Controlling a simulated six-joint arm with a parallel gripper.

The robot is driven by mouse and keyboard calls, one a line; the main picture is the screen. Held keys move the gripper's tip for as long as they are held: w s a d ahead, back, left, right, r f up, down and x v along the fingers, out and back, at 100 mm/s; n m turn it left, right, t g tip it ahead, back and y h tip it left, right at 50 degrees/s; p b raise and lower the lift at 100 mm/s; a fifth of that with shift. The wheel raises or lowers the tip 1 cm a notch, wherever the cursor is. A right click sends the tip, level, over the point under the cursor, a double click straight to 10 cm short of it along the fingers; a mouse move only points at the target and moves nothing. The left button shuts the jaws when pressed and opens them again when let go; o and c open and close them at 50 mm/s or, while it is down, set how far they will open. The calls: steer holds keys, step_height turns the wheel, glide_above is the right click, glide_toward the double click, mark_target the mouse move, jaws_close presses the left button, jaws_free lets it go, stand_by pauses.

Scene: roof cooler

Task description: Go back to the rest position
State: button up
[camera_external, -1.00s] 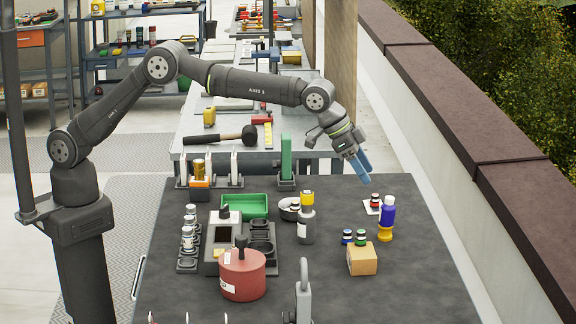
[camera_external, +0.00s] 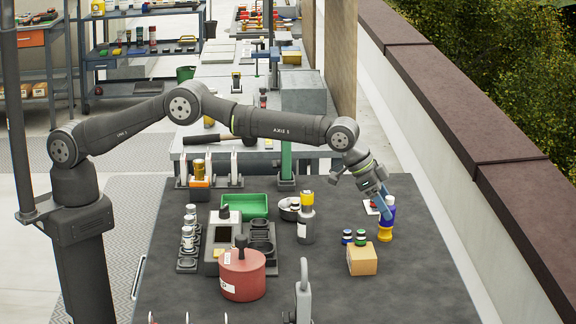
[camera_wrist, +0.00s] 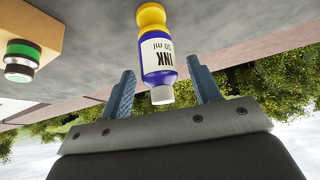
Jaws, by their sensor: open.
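My gripper (camera_external: 378,211) is at the right part of the dark table, at the blue ink bottle (camera_external: 389,211). In the wrist view its two blue fingers (camera_wrist: 163,92) are apart. The ink bottle (camera_wrist: 158,62), blue with a white label and pale cap, shows between them, its cap end toward the gripper. The bottle stands upright on a yellow round base (camera_external: 385,233). The fingers partly cover the bottle in the external view, and I cannot tell whether they touch it.
A tan box (camera_external: 362,259) with small capped jars (camera_external: 354,238) stands just left of the bottle. The table's right front is clear. A low wall (camera_external: 465,225) runs along the right.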

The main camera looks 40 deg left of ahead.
steer(key=shift+w+d+f, duration=0.2)
steer(key=shift+f, duration=0.45)
steer(key=shift+r, duration=0.1)
